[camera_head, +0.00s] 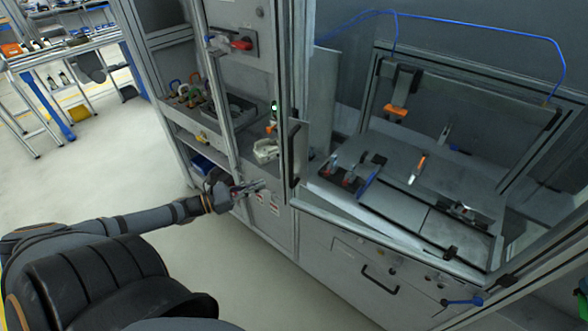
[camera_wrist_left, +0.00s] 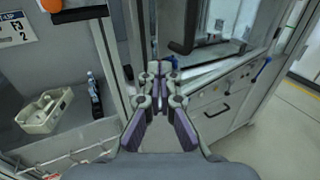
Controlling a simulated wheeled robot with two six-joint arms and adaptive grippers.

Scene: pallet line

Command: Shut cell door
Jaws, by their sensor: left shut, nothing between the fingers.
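The cell door (camera_head: 299,60) shows as a narrow aluminium-framed panel seen nearly edge-on, at the left side of the cell opening. It has a black upright handle (camera_head: 293,152), which also shows in the left wrist view (camera_wrist_left: 182,28). The cell interior with its grey work plate (camera_head: 400,200) is in plain view to the right. My left gripper (camera_head: 262,185) is shut and empty, low and to the left of the handle, in front of the grey cabinet. In the left wrist view its fingertips (camera_wrist_left: 162,66) point towards the door's lower area, apart from the handle. My right gripper is not in view.
A cabinet with shelves of tools (camera_head: 195,100) stands left of the door, with a red switch (camera_head: 242,44). A beige bin (camera_wrist_left: 42,110) sits on a shelf. A drawer with a black handle (camera_head: 380,280) is below the cell. Floor at left is clear.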

